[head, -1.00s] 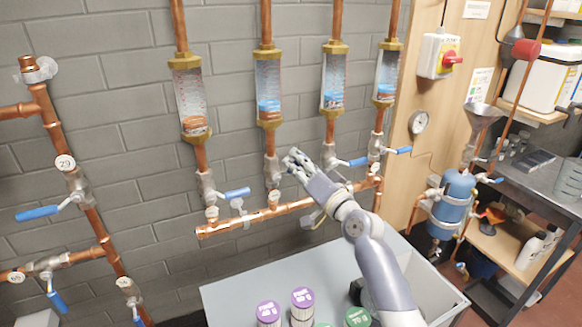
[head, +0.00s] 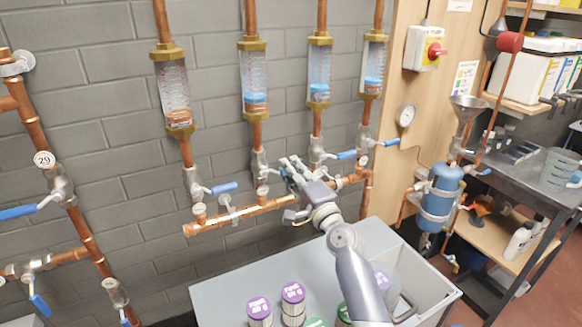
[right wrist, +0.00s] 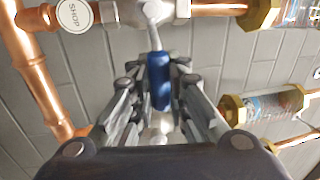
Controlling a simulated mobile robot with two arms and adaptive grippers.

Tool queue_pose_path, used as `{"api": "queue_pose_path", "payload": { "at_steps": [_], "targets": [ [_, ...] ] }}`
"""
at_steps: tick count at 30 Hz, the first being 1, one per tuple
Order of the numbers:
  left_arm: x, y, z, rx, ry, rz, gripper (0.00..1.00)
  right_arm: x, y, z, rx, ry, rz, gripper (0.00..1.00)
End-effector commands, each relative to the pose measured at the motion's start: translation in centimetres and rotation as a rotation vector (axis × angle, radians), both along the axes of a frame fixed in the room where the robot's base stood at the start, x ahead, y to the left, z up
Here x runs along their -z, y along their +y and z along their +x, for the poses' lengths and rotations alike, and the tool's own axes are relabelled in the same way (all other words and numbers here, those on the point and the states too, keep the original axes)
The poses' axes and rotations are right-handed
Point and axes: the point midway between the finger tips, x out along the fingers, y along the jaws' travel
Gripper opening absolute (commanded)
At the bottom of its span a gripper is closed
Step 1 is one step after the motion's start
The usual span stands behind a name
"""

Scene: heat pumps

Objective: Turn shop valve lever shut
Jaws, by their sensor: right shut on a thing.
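The shop valve (right wrist: 152,10) sits on a copper pipe beside a round white tag reading SHOP (right wrist: 73,14). In the head view it is the second valve from the left (head: 259,165) on the manifold, under a flow tube with a blue float. Its blue lever (right wrist: 161,88) stands out across the pipe line in the right wrist view. My right gripper (head: 287,166) is shut on the lever, with fingers on both sides of it. The gripper partly hides the lever in the head view. My left gripper is not in view.
Neighbouring valves have blue levers on the left (head: 222,188) and right (head: 346,155), close to my gripper. The copper manifold (head: 240,214) runs just below. A grey bin (head: 225,293) with purple-topped canisters (head: 292,294) stands below. A blue vessel (head: 440,192) hangs on the right.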

Motion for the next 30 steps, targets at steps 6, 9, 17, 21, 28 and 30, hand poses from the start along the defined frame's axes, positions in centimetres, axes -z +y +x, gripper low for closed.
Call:
{"api": "queue_pose_path", "payload": {
  "at_steps": [6, 9, 17, 21, 28, 30],
  "targets": [
    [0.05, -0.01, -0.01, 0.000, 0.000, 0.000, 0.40, 0.93, 0.23, -0.08, -0.006, 0.028, 0.035, 0.00],
    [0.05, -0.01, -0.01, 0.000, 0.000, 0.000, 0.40, 0.98, 0.23, -0.08, -0.005, 0.030, 0.041, 0.00],
    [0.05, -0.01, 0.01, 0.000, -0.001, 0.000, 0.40, 1.06, 0.21, -0.08, -0.006, 0.033, 0.045, 0.00],
    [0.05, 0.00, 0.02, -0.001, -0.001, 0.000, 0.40, 1.07, 0.21, -0.08, -0.006, 0.032, 0.044, 0.30],
    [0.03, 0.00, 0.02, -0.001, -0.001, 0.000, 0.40, 0.68, 0.13, -0.04, -0.003, 0.024, 0.042, 0.35],
    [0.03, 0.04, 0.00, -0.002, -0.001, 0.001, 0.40, 0.60, 0.11, -0.04, -0.002, 0.023, 0.042, 0.35]
  ]
}}
